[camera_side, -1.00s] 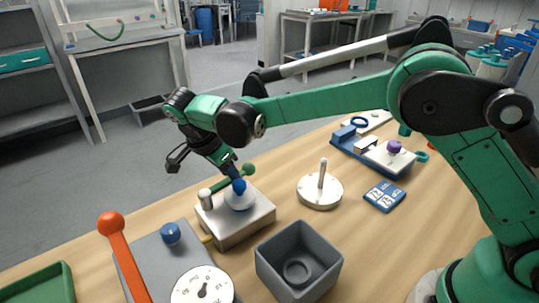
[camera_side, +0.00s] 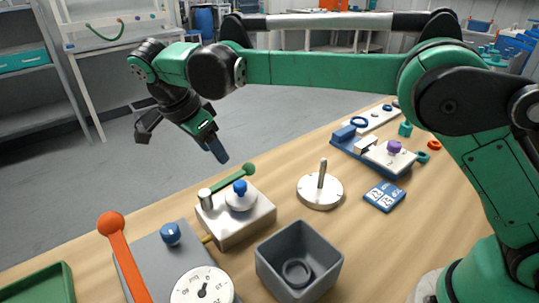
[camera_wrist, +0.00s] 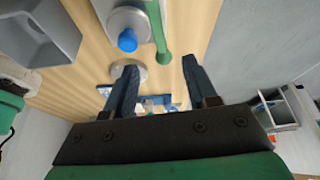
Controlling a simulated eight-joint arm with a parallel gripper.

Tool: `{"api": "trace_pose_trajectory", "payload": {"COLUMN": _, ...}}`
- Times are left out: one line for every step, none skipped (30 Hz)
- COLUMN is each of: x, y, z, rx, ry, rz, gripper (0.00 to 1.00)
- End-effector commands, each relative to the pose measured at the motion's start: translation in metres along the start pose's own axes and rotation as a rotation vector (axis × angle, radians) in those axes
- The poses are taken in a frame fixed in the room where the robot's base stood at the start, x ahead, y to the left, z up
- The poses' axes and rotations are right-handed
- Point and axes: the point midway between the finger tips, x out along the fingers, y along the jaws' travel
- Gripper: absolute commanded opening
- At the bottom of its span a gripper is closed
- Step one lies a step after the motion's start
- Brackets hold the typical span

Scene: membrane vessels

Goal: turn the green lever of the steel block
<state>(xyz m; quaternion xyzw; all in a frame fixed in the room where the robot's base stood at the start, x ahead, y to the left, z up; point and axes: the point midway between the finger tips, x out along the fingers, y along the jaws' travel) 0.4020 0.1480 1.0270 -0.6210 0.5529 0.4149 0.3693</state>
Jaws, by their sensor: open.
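The steel block (camera_side: 243,222) sits on the wooden table and carries a domed top with a blue knob (camera_side: 240,187). Its green lever (camera_side: 228,179) lies across the back of the block and ends in a round green ball at the right. In the wrist view the green lever (camera_wrist: 157,30) shows at the top centre, beside the blue knob (camera_wrist: 127,40). My gripper (camera_side: 218,152) is open and empty, above and behind the block, clear of the lever. In the wrist view both blue fingers of my gripper (camera_wrist: 158,80) are spread apart.
A grey open box (camera_side: 299,262) stands in front of the block. A round plate with an upright pin (camera_side: 320,190) is to the right. A grey panel with an orange-knobbed lever (camera_side: 112,225) is at the left. The table between block and plate is clear.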

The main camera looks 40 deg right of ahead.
Motion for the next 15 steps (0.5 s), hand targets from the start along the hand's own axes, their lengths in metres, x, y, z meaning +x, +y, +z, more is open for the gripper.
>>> {"api": "trace_pose_trajectory", "payload": {"x": -0.0025, "y": 0.0001, "z": 0.0001, "rx": 0.000, "ry": 0.000, "rz": 0.000, "gripper": 0.51}}
{"api": "trace_pose_trajectory", "payload": {"x": -0.0035, "y": 0.0001, "z": 0.0000, "rx": 0.000, "ry": 0.000, "rz": 0.000, "gripper": 0.51}}
{"api": "trace_pose_trajectory", "payload": {"x": -0.0045, "y": 0.0002, "z": 0.0000, "rx": 0.000, "ry": 0.000, "rz": 0.000, "gripper": 0.51}}
{"api": "trace_pose_trajectory", "payload": {"x": -0.0048, "y": 0.0002, "z": -0.0001, "rx": 0.000, "ry": 0.000, "rz": 0.000, "gripper": 0.51}}
{"api": "trace_pose_trajectory", "payload": {"x": -0.0051, "y": 0.0002, "z": 0.0000, "rx": 0.000, "ry": 0.000, "rz": 0.000, "gripper": 0.51}}
{"api": "trace_pose_trajectory", "payload": {"x": -0.0051, "y": 0.0002, "z": -0.0001, "rx": 0.000, "ry": 0.000, "rz": 0.000, "gripper": 0.51}}
{"api": "trace_pose_trajectory", "payload": {"x": -0.0051, "y": 0.0002, "z": -0.0001, "rx": 0.000, "ry": 0.000, "rz": 0.000, "gripper": 0.51}}
{"api": "trace_pose_trajectory", "payload": {"x": -0.0050, "y": 0.0002, "z": -0.0001, "rx": 0.000, "ry": 0.000, "rz": 0.000, "gripper": 0.51}}
{"api": "trace_pose_trajectory", "payload": {"x": -0.0050, "y": 0.0002, "z": 0.0000, "rx": 0.000, "ry": 0.000, "rz": 0.000, "gripper": 0.51}}
{"api": "trace_pose_trajectory", "payload": {"x": -0.0049, "y": 0.0002, "z": -0.0001, "rx": 0.000, "ry": 0.000, "rz": 0.000, "gripper": 0.51}}
{"api": "trace_pose_trajectory", "payload": {"x": -0.0049, "y": 0.0002, "z": -0.0001, "rx": 0.000, "ry": 0.000, "rz": 0.000, "gripper": 0.48}}
{"api": "trace_pose_trajectory", "payload": {"x": -0.0049, "y": 0.0001, "z": -0.0002, "rx": -0.002, "ry": -0.001, "rz": 0.000, "gripper": 0.37}}
{"api": "trace_pose_trajectory", "payload": {"x": -0.0048, "y": 0.0000, "z": -0.0005, "rx": -0.009, "ry": -0.003, "rz": -0.001, "gripper": 0.29}}
{"api": "trace_pose_trajectory", "payload": {"x": -0.0046, "y": -0.0002, "z": -0.0009, "rx": -0.023, "ry": -0.007, "rz": -0.003, "gripper": 0.20}}
{"api": "trace_pose_trajectory", "payload": {"x": -0.0044, "y": -0.0009, "z": -0.0020, "rx": -0.054, "ry": -0.016, "rz": -0.009, "gripper": 0.09}}
